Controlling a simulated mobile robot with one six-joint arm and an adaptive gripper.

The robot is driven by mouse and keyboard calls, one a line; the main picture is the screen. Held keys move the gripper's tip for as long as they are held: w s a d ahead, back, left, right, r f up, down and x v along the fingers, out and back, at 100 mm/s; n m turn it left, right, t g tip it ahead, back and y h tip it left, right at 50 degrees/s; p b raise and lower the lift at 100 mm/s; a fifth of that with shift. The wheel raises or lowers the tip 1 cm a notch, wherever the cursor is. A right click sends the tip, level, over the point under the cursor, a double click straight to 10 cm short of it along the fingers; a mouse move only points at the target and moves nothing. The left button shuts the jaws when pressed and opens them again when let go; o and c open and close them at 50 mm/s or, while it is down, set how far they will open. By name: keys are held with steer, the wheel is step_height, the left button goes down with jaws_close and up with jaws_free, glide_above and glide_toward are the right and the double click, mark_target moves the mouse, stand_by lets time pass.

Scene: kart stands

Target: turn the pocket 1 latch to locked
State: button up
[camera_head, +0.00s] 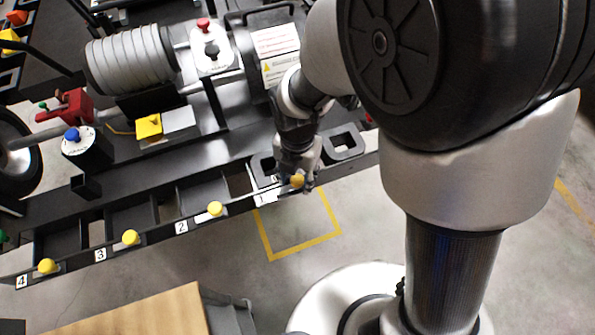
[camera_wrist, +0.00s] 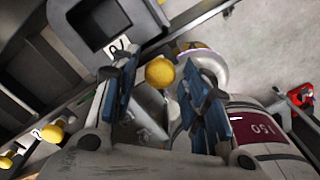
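The pocket 1 latch has a round yellow knob (camera_head: 297,181) on the front rail of the black kart stand, at the right end of a row of similar knobs. It also shows in the wrist view, where the yellow knob (camera_wrist: 159,72) lies between my fingertips. My gripper (camera_head: 305,178) points down at this knob. In the wrist view, its two blue-padded fingers (camera_wrist: 160,72) are apart, with a visible gap on each side of the knob. The lever under the knob and the label beside it are partly hidden by the gripper.
More yellow knobs stand at pocket 2 (camera_head: 215,208), pocket 3 (camera_head: 130,237) and pocket 4 (camera_head: 47,266). A ribbed grey cylinder (camera_head: 130,58) and a red-button box (camera_head: 211,47) sit behind. A wooden tabletop (camera_head: 140,315) is in front. Floor with a yellow outline (camera_head: 300,245) is clear.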

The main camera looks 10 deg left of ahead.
steer(key=c, duration=0.8)
steer(key=shift+c, duration=0.2)
steer(key=shift+m, duration=0.5)
steer(key=m+p, duration=0.1)
steer(key=m, duration=0.2)
steer(key=shift+r+m+p, duration=0.1)
steer(key=shift+m+p, duration=0.2)
steer(key=shift+m, duration=0.1)
steer(key=m+p, duration=0.1)
steer(key=m, duration=0.3)
steer(key=shift+m, duration=0.3)
steer(key=m+p, duration=0.1)
steer(key=m, duration=0.3)
steer(key=shift+m+p, duration=0.3)
steer(key=shift+m, duration=1.9)
